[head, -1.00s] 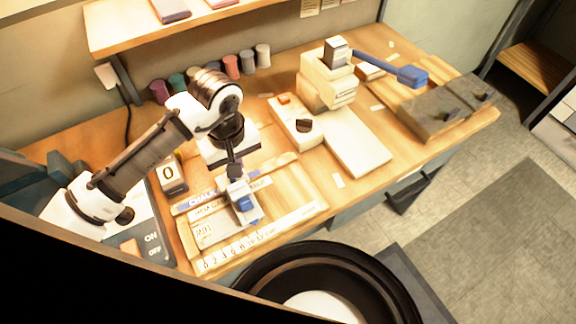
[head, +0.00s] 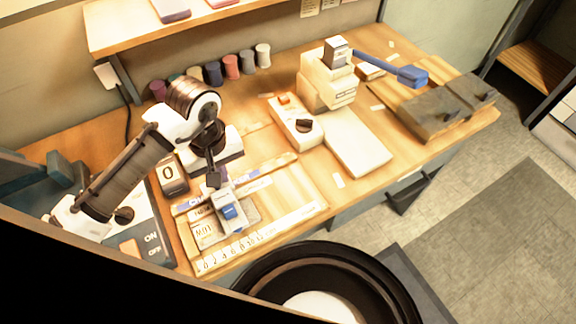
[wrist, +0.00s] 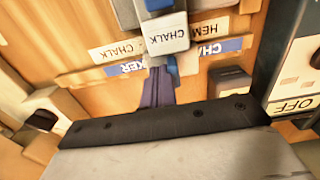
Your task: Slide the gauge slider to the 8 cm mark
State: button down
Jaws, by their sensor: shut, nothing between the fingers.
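The gauge slider (head: 230,211) is a pale block with a blue tab, standing on the wooden gauge board. A numbered scale (head: 235,244) runs along the board's front edge. The slider is around the scale's middle, but I cannot tell its exact mark. My gripper (head: 221,188) is shut and empty, pointing down at the slider's rear side. In the wrist view its dark fingers (wrist: 158,88) reach to the slider (wrist: 165,32), which carries a white CHALK label. I cannot tell whether they touch it.
Label strips lie behind and left of the slider. A box showing 0 (head: 170,174) and an ON/OFF switch panel (head: 148,240) stand to the left. A round black bin (head: 320,285) stands in front.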

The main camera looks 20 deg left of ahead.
jog(key=shift+s+a, duration=0.1)
jog(key=shift+s, duration=0.05)
jog(key=shift+r, duration=0.1)
notch_tip(320, 180, up, 7)
jog(key=p, duration=0.6)
jog(key=shift+w+d+p, duration=0.3)
jog(key=shift+w+d, duration=0.1)
jog(key=shift+w, duration=0.05)
dwell(0.4)
